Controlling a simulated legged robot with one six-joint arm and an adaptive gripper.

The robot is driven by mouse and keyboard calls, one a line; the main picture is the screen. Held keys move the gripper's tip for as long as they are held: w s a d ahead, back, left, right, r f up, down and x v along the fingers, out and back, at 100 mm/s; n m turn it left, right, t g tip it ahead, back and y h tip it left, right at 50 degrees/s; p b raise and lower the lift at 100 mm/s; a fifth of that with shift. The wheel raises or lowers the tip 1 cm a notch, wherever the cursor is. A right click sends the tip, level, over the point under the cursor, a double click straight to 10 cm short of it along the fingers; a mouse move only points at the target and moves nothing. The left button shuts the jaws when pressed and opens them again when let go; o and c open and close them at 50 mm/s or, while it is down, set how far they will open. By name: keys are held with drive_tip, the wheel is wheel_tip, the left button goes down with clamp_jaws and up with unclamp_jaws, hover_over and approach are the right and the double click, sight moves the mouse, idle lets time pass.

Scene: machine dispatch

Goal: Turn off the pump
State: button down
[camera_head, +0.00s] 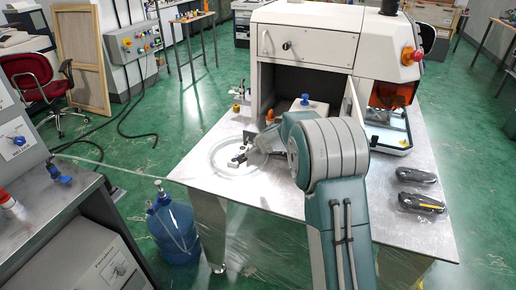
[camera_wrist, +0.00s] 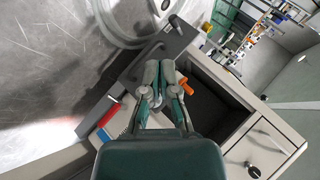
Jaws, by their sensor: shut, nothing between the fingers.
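No part is clearly readable as the pump or its switch. My arm reaches over the metal table, and my gripper (camera_head: 240,157) is in front of the white machine's (camera_head: 305,40) open compartment. In the wrist view my gripper (camera_wrist: 168,72) is shut and empty, its fingers side by side over a dark grey bar (camera_wrist: 150,62). An orange part (camera_wrist: 185,87) shows just beside the fingers; I cannot tell whether they touch. At the left, a grey cabinet carries a blue knob (camera_head: 19,141) and a blue valve-like part (camera_head: 60,176). My arm hides part of the table.
A clear hose (camera_head: 120,170) runs from the left cabinet to a coil (camera_head: 222,160) on the table. A blue jug (camera_head: 173,232) stands on the floor. A panel with several buttons (camera_head: 135,42) is on the back wall. Two dark devices (camera_head: 418,203) lie at the table's right.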

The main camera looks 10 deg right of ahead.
drive_tip(key=shift+s+d+r, duration=0.1)
drive_tip(key=shift+s+r, duration=0.1)
drive_tip(key=shift+s, duration=0.75)
drive_tip(key=s+a+r+n+g+y, duration=0.1)
drive_tip(key=s+a+r+n, duration=0.25)
drive_tip(key=s+r, duration=0.55)
drive_tip(key=s+a+r+n+g+y, duration=0.1)
drive_tip(key=s+a+r+n, duration=0.25)
drive_tip(key=s+r, duration=0.55)
drive_tip(key=s+d+f+n+g+h, duration=0.1)
drive_tip(key=s+d+n, duration=0.1)
drive_tip(key=s, duration=1.1)
drive_tip(key=s+d+f+n+g+h, duration=0.1)
drive_tip(key=s+d+f+n+h, duration=0.1)
drive_tip(key=s, duration=1.2)
drive_tip(key=shift+d+f, duration=0.3)
drive_tip(key=shift+d, duration=0.3)
